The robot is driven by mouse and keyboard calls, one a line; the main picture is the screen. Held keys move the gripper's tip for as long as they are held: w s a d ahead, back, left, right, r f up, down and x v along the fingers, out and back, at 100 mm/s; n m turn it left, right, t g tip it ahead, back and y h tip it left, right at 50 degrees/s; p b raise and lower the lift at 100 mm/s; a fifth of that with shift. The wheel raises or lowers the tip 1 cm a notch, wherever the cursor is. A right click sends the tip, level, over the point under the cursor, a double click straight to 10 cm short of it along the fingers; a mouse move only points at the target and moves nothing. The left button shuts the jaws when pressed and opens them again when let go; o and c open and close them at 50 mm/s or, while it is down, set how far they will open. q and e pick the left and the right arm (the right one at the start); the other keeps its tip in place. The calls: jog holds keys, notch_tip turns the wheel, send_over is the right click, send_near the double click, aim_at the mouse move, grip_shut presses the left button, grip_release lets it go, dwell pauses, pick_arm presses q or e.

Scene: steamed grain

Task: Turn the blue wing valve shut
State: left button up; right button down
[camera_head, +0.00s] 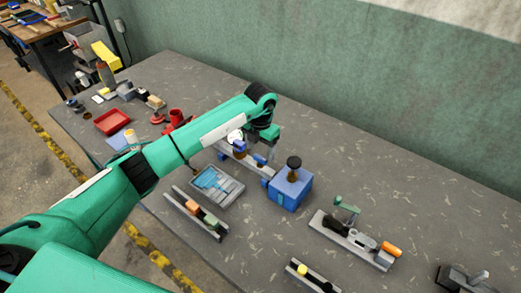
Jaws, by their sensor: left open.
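The blue wing valve (259,160) is a small blue handle on a grey pipe fixture with a white round gauge (235,136) and a brass-coloured part, near the middle of the table. My left gripper (268,152) hangs from the green arm just above and beside the valve's right side. Its jaws are open; the fingers are small here, and I cannot tell whether they touch the handle. The arm covers part of the fixture's far side. My right gripper is not in view.
A blue box with a dark knob (290,188) stands close right of the fixture. A grey tray (217,205) lies in front. A green-handled toggle clamp (350,240) is further right. A red bin (113,122) and small parts lie left. The table's back right is clear.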

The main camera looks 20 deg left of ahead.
aim_at(260, 160)
pick_arm(q)
jog(key=shift+s+f, duration=0.2)
jog(key=shift+f, duration=0.7)
jog(key=shift+f+p, duration=0.3)
jog(key=shift+w+f, duration=0.1)
jog(key=shift+f, duration=0.15)
jog(key=shift+c, duration=0.2)
jog(key=c, duration=1)
jog(key=shift+o, duration=0.2)
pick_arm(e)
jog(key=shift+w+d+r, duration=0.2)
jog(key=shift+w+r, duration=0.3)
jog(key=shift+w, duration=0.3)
